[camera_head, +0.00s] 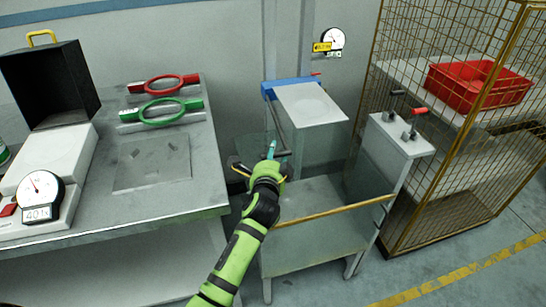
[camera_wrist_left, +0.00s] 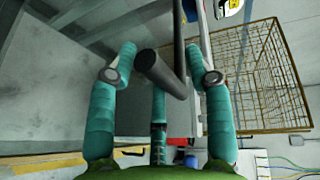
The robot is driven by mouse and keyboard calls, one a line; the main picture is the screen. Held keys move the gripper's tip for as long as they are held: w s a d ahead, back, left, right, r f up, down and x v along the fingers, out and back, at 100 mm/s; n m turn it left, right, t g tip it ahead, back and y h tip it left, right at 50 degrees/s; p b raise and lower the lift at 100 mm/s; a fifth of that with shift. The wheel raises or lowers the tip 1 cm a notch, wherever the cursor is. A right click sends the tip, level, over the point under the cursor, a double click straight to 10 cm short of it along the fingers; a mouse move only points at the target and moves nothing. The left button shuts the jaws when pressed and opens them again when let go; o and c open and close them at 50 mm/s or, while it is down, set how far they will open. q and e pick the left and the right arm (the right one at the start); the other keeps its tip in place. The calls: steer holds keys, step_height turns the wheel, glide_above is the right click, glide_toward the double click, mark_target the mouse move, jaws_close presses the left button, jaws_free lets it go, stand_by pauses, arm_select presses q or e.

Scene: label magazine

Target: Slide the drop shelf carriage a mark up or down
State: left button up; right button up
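The carriage looks to be the white-topped shelf (camera_head: 312,103) with a blue bar (camera_head: 290,86) along its back edge, set against the wall. A dark lever (camera_head: 279,122) runs down from the blue bar's left end to a dark round grip by my left gripper (camera_head: 272,152). In the left wrist view, the dark grip (camera_wrist_left: 158,72) lies between the spread teal fingers of my left gripper (camera_wrist_left: 160,52). Space shows between the left finger and the grip; contact with the right finger is unclear. The gripper is open. My right gripper is out of view.
The grey bench (camera_head: 207,160) with green and red rings is left. A wire cage (camera_head: 440,215) holding a red crate (camera_head: 455,88) is right.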

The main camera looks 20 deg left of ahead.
arm_select(q)
jaws_close()
step_height(320, 180, down, 10)
steer(key=b, duration=0.7)
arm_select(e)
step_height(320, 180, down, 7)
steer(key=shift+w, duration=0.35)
arm_select(q)
steer(key=shift+r, duration=0.1)
jaws_free()
steer(key=shift+r, duration=0.1)
